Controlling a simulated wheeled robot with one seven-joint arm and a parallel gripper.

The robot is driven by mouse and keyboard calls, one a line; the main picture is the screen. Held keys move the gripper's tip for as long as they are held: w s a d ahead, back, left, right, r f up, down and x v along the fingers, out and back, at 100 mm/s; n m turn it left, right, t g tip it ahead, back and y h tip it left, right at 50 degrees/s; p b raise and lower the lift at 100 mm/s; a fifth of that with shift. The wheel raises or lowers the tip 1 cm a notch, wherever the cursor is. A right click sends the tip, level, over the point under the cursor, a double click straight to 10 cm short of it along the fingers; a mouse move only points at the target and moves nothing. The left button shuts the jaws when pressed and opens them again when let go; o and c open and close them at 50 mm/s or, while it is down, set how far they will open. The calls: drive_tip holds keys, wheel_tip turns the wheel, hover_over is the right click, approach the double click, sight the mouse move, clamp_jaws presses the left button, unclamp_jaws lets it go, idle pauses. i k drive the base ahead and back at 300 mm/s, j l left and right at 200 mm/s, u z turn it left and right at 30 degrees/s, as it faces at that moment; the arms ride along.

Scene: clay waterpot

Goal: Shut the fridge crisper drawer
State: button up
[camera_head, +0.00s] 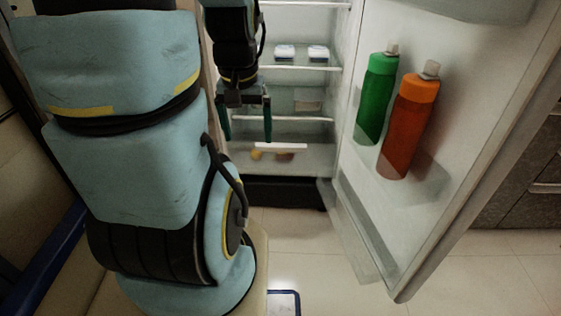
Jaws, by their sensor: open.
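The fridge (346,60) stands open with its door (480,110) swung out to the right. The crisper drawer (305,158) is a clear bin at the bottom of the fridge, with a pale strip (281,147) along its upper edge. Yellow and orange-brown items (284,156) show in it. How far the drawer sticks out is hard to tell from this view. My gripper (246,136) points down in front of the lower shelves, its two dark green fingers spread apart and empty. In the picture its fingertips overlap the drawer's upper left area; contact cannot be told.
A green bottle (376,98) and an orange bottle (407,125) stand in the door rack on the right. Small white-and-blue containers (285,53) sit on a higher shelf.

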sight(300, 148)
drive_tip(key=i+u, duration=0.15)
drive_tip(key=u, duration=0.25)
drive_tip(key=i+u, duration=0.15)
drive_tip(key=u, duration=0.25)
drive_tip(key=i+l+u, duration=0.1)
drive_tip(key=u, duration=0.3)
